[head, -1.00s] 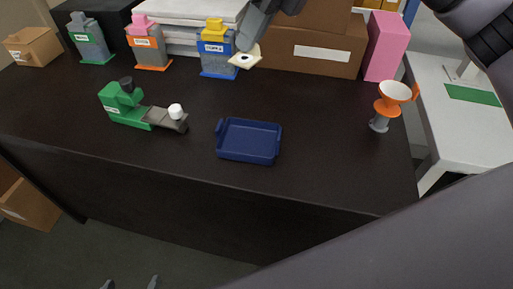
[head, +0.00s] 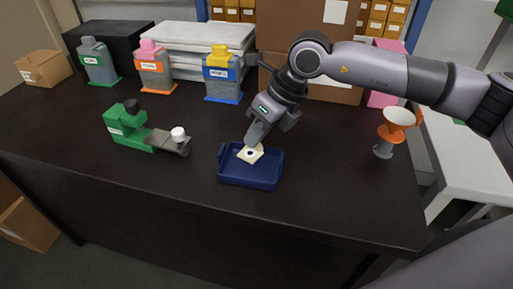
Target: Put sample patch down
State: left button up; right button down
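The sample patch (head: 256,156) is a small cream square with a dark spot, in the head view. It is at the back-left part of the blue tray (head: 250,181), inside its outline. I cannot tell whether it touches the tray floor. My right gripper (head: 251,144) reaches down from the upper right, its fingers shut on the far edge of the patch. The fingertips partly hide that edge. My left gripper is not in view.
Green, orange and blue dispensers (head: 222,75) line the back. An orange stand with a white bowl (head: 399,118) is at the right. The dark table (head: 330,200) is clear around the tray.

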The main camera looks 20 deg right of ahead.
aim_at(256, 148)
notch_tip(256, 148, down, 4)
jog(key=shift+f, duration=0.1)
jog(key=shift+f+b, duration=0.2)
jog(key=shift+b, duration=0.15)
jog(key=c, duration=1.6)
grip_release()
jog(key=shift+r, duration=0.1)
jog(key=shift+r+p, duration=0.3)
jog(key=shift+p, duration=0.1)
jog(key=v, duration=1.1)
jog(key=shift+s+d+r, duration=0.1)
jog(key=shift+d+r, duration=0.05)
jog(key=shift+r, duration=0.2)
